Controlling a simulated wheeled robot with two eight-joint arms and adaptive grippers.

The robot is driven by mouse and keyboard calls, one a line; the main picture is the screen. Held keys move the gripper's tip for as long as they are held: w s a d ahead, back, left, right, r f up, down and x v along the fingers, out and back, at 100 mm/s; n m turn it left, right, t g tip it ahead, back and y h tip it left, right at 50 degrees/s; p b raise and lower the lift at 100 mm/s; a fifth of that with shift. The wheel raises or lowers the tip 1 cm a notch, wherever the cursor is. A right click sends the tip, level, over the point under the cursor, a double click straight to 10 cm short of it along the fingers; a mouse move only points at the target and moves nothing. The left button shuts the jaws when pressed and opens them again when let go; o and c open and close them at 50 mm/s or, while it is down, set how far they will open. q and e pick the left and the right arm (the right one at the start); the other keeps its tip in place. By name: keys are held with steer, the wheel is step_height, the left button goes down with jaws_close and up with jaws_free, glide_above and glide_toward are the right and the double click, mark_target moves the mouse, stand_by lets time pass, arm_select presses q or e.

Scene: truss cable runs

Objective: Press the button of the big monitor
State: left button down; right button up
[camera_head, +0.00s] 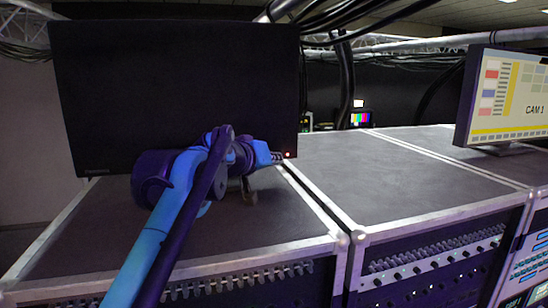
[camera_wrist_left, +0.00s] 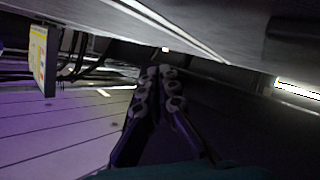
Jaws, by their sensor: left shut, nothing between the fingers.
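The big monitor (camera_head: 175,85) is a wide black screen standing on a flight case at the left of the head view; its screen is dark. A small red light (camera_head: 287,154) glows at its lower right corner, where the button seems to be. My left gripper (camera_head: 277,157) is just left of this light, in front of the monitor's lower edge. I cannot tell whether the tip touches the monitor. In the left wrist view the gripper's fingers (camera_wrist_left: 160,72) are together with nothing between them. The button is not clear in that view. My right gripper is out of view.
A smaller lit monitor (camera_head: 507,100) marked CAM 1 stands on the case at the right; it also shows in the left wrist view (camera_wrist_left: 42,55). The grey case top (camera_head: 400,175) between the monitors is clear. Black cables (camera_head: 345,75) hang behind.

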arm_select(q)
steer(key=shift+w+a, duration=0.15)
steer(key=shift+w, duration=0.25)
stand_by(0.5)
steer(key=shift+s+d, duration=0.25)
steer(key=shift+s, duration=0.6)
steer(key=shift+s+d, duration=0.25)
steer(key=shift+s, duration=0.5)
steer(key=shift+s+d, duration=0.3)
steer(key=shift+s, duration=0.5)
steer(key=shift+s+d, duration=0.25)
steer(key=shift+s, duration=0.5)
